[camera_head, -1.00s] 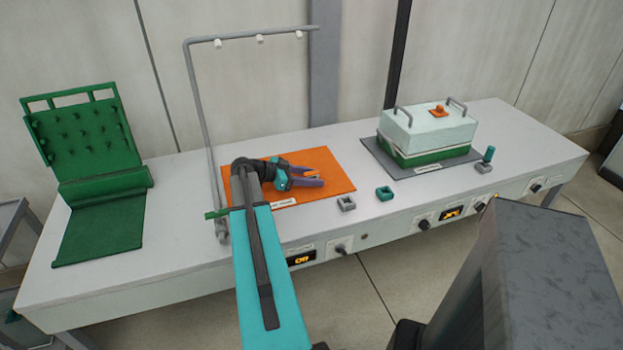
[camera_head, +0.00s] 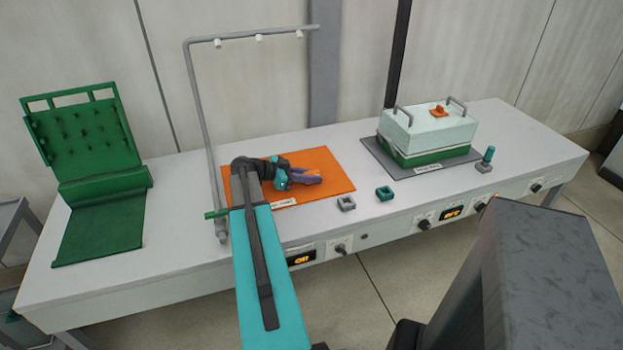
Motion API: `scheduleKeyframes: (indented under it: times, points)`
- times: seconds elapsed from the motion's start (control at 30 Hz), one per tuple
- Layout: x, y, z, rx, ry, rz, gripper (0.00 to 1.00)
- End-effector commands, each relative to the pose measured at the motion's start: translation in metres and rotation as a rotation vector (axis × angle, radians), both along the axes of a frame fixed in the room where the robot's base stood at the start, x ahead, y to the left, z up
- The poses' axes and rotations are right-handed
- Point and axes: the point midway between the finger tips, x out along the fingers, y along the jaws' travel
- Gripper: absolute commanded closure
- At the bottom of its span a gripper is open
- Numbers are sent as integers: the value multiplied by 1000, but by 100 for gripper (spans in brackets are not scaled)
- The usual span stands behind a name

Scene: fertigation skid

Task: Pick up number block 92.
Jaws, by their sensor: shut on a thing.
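My gripper (camera_head: 316,179) is low over the orange mat (camera_head: 328,165), with its purple fingers pointing right. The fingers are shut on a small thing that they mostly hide. I cannot make out its shape or read a number on it. I cannot pick out number block 92 anywhere in view. I cannot tell whether the held thing touches the mat.
A grey pipe frame (camera_head: 203,120) stands close behind and left of my arm. A grey square ring (camera_head: 346,203) and a teal one (camera_head: 384,193) lie right of the mat. A lidded box (camera_head: 428,130) stands farther right. A green stand (camera_head: 100,200) is at left.

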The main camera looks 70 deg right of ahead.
Motion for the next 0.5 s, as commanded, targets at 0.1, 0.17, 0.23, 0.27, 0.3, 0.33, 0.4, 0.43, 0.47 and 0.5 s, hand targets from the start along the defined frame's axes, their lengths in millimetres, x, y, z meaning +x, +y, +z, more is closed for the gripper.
scheduleKeyframes:
  times: [0.1,0.17,0.23,0.27,0.3,0.33,0.4,0.43,0.47,0.5]
  points:
    - [0,0,5,-1,-1,0,100]
    - [0,0,8,-1,-1,1,100]
    - [0,0,13,-1,-1,1,100]
    - [0,0,16,-2,-1,0,100]
    - [0,0,19,-2,-2,0,100]
    - [0,0,22,-2,-2,0,100]
    - [0,0,29,-1,-1,-1,100]
    - [0,0,32,-1,-1,-1,100]
    - [-2,4,33,-1,-1,0,100]
    - [-4,9,33,-1,-1,0,100]
